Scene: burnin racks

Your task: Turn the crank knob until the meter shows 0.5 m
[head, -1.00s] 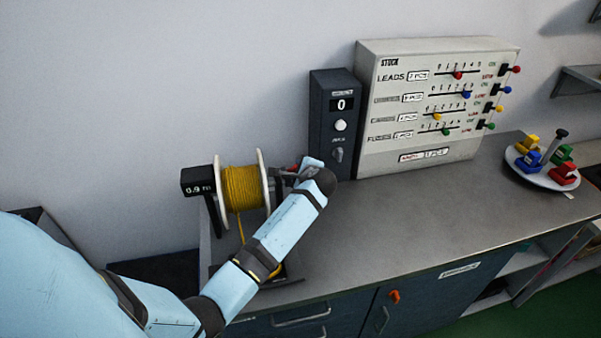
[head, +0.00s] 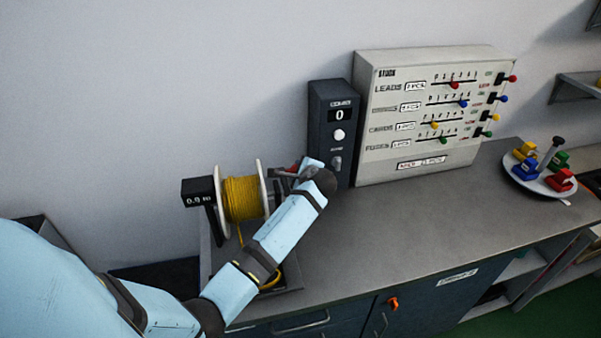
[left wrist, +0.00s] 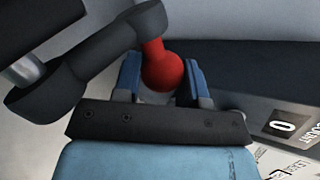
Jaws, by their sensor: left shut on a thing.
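The cable reel (head: 243,199), wound with yellow cable, stands at the left of the bench. The meter (head: 198,191) on its left side reads 0.9 m. The red crank knob (left wrist: 163,72) is between the two blue fingers of my left gripper (left wrist: 160,82) in the left wrist view, joined to the dark crank arm (left wrist: 105,50). In the head view my left gripper (head: 290,172) is at the reel's right side, mostly hidden by my forearm, with a bit of red showing. It is shut on the knob. My right gripper is not in view.
A dark counter box (head: 331,130) showing 0 stands right behind my left gripper. A pale stock panel (head: 430,115) with sliders and switches is beside it. A round plate (head: 535,181) with coloured pieces sits at the far right. The bench middle (head: 400,220) is clear.

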